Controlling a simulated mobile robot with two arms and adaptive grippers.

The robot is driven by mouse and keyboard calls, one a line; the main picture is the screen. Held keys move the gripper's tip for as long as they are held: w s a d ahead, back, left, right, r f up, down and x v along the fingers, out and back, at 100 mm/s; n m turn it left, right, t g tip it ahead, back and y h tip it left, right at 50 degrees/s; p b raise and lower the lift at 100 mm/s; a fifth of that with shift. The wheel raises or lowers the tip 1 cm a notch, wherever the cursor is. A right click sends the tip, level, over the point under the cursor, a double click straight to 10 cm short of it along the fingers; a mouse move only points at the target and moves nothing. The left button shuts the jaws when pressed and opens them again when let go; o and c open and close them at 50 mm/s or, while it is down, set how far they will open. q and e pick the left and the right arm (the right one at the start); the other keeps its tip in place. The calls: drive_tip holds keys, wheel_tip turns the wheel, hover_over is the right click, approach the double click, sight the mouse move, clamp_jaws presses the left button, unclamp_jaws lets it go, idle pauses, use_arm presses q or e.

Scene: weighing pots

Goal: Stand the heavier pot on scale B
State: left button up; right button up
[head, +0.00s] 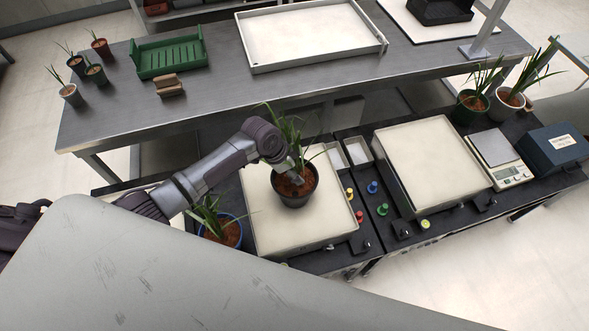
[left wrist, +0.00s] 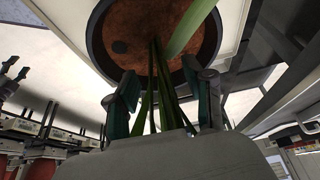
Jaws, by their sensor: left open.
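A dark pot (head: 294,190) with a leafy plant and brown soil stands upright on the cream plate of the left scale (head: 262,228). A blue pot (head: 222,238) with a similar plant stands just left of that scale, partly hidden by my arm. The right scale (head: 430,160) has a bare cream plate. I cannot read which scale is B. My left gripper (head: 292,170) is at the dark pot, over its soil and leaves. In the left wrist view, its open fingers (left wrist: 163,98) lie either side of the leaves, with the dark pot's rim (left wrist: 92,40) beyond.
A small balance (head: 494,150), a blue box (head: 556,150) and two potted plants stand right of the right scale. Coloured knobs and small trays lie between the scales. The bench behind holds several small pots, a green rack (head: 172,56) and a white tray (head: 305,35).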

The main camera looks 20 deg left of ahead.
use_arm(q)
drive_tip(key=shift+r, duration=0.25)
drive_tip(key=v, duration=1.1)
drive_tip(key=shift+s+a+r+b, duration=0.15)
drive_tip(key=shift+s+r+b, duration=0.05)
drive_tip(key=shift+r+b, duration=0.1)
